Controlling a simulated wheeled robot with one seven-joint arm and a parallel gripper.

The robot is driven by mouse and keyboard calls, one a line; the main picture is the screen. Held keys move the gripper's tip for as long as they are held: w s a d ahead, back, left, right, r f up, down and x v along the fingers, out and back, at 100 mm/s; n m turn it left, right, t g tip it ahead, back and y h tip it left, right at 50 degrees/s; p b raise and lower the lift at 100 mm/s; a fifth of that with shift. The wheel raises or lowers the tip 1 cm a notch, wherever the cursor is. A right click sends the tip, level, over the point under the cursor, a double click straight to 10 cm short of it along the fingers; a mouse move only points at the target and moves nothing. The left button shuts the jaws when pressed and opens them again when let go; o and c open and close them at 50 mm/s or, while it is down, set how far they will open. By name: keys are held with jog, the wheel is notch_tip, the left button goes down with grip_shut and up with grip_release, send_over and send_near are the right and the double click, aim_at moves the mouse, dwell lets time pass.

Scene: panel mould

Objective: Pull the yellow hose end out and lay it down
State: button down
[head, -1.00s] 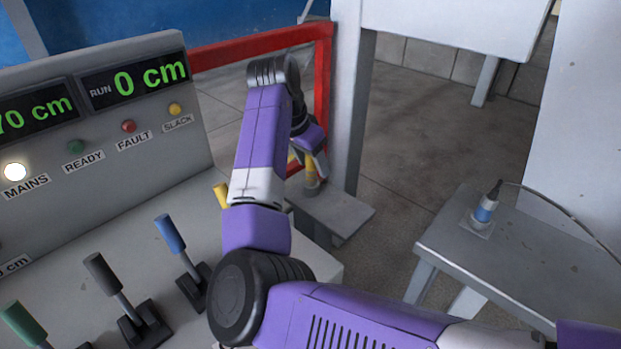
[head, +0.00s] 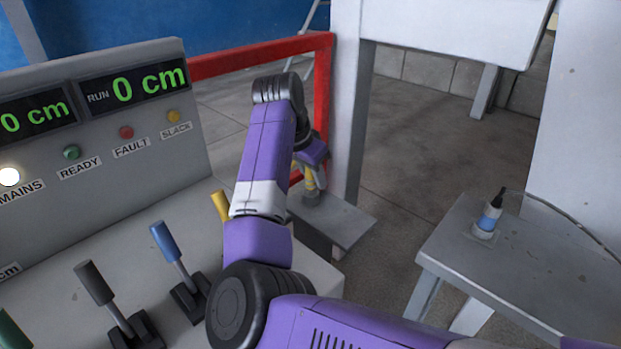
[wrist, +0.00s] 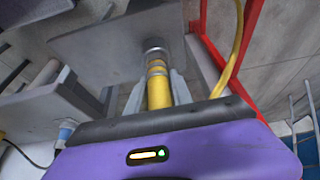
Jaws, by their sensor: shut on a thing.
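The yellow hose end (wrist: 159,92) stands upright at a grey metal collar (wrist: 155,53) on a grey plate (head: 345,222). In the wrist view it lies between the two fingers of my gripper (wrist: 158,82), which is shut on it. In the head view my gripper (head: 311,166) is just above the plate, with a little yellow showing below it (head: 310,181). The lower tip of the hose end is hidden at the collar, so I cannot tell how deep it sits.
A yellow hose (wrist: 238,45) loops beside a red frame (head: 322,110). A control desk with levers (head: 165,242) stands at left. A grey bench (head: 530,262) at right holds a blue-and-white connector (head: 488,218) with a dark cable. Bare bench surface lies around it.

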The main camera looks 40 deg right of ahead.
jog(key=shift+r, duration=0.1)
jog(key=shift+r+p, duration=2.55)
jog(key=shift+r, duration=0.25)
notch_tip(320, 180, up, 4)
jog(key=p, duration=0.4)
